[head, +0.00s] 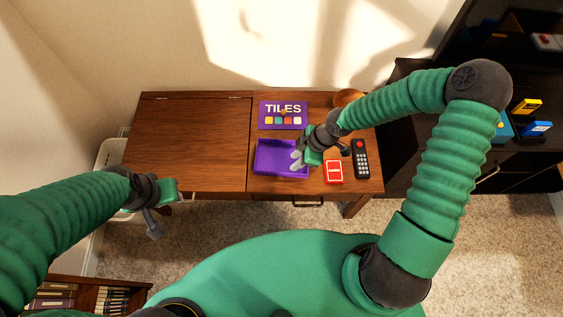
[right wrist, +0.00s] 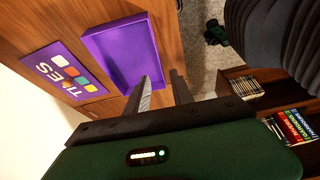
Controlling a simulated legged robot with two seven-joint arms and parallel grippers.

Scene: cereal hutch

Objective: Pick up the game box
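The purple game box bottom (head: 262,168), an open empty tray, lies on the desk. Its lid (head: 283,115), purple with "TILES" and coloured squares, lies flat behind it. In the right wrist view the tray (right wrist: 113,62) and lid (right wrist: 65,75) lie side by side. My right gripper (head: 297,162) is over the right end of the tray, its fingers apart with nothing between them. In the right wrist view its fingertips (right wrist: 167,76) are near a tray corner; contact cannot be told. My left gripper (head: 170,213) is open and empty in front of the desk's left part.
A red card box (head: 333,172) and a black remote (head: 361,159) lie right of the tray. A round wooden bowl (head: 347,97) stands at the back right. The desk's left half (head: 187,145) is clear. A dark shelf (head: 515,150) stands at right.

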